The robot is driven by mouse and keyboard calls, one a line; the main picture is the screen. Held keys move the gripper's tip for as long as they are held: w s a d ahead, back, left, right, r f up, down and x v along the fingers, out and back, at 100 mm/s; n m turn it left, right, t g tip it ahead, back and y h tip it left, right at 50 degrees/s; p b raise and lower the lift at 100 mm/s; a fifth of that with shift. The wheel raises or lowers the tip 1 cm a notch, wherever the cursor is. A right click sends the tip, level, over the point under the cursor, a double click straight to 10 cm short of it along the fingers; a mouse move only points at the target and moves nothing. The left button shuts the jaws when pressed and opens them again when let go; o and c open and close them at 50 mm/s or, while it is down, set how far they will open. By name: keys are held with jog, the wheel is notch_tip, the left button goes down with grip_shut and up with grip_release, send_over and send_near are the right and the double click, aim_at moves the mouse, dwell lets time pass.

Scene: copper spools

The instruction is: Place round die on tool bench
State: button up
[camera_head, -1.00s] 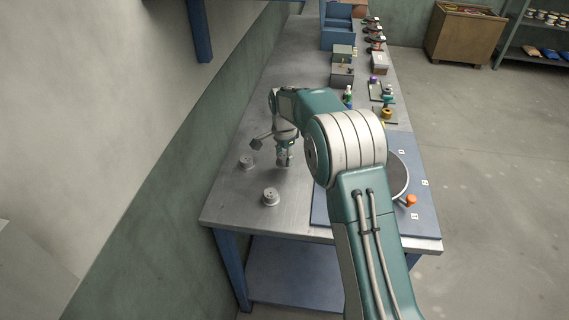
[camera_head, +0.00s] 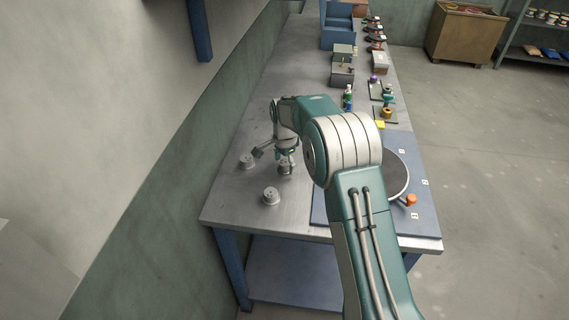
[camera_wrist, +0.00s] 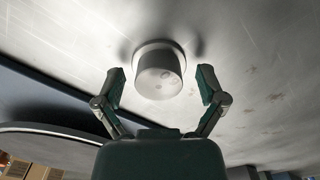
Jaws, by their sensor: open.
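A grey metal round die (camera_wrist: 160,75) with a wider flange stands on the steel tool bench (camera_wrist: 255,60) in the wrist view. My gripper (camera_wrist: 161,80) is open, with one finger on each side of the die and a visible gap to both. In the head view my gripper (camera_head: 286,162) is low over the bench (camera_head: 235,205), and the die (camera_head: 285,169) shows partly between the fingers.
A blue mat (camera_head: 322,213) with a dark round plate (camera_head: 397,180) and an orange knob (camera_head: 411,200) lies to the right, partly behind my arm. Small tools, boxes and a blue bin (camera_head: 338,38) line the far bench. The wall borders the left side.

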aim_at(285, 162)
jog(key=s+d+r+n+t, duration=0.1)
jog(key=s+d+r, duration=0.15)
jog(key=r, duration=0.75)
jog(key=s+d+r+n, duration=0.15)
jog(key=s+r, duration=0.25)
jog(key=r, duration=0.7)
jog(key=s+d+r+n+t, duration=0.1)
jog(key=s+d+r, duration=0.15)
jog(key=s, duration=0.25)
jog(key=s+d+r+n+t, duration=0.1)
jog(key=s+d+r+n, duration=0.15)
jog(key=s, duration=0.25)
jog(key=s+d+f+n+t, duration=0.1)
jog(key=s+n, duration=0.1)
jog(key=s, duration=0.8)
jog(key=s+d+f+n+t, duration=0.1)
jog(key=s+d+f+n, duration=0.1)
jog(key=s, duration=0.9)
jog(key=shift+s+d+n+t, duration=0.3)
jog(key=shift+n, duration=0.3)
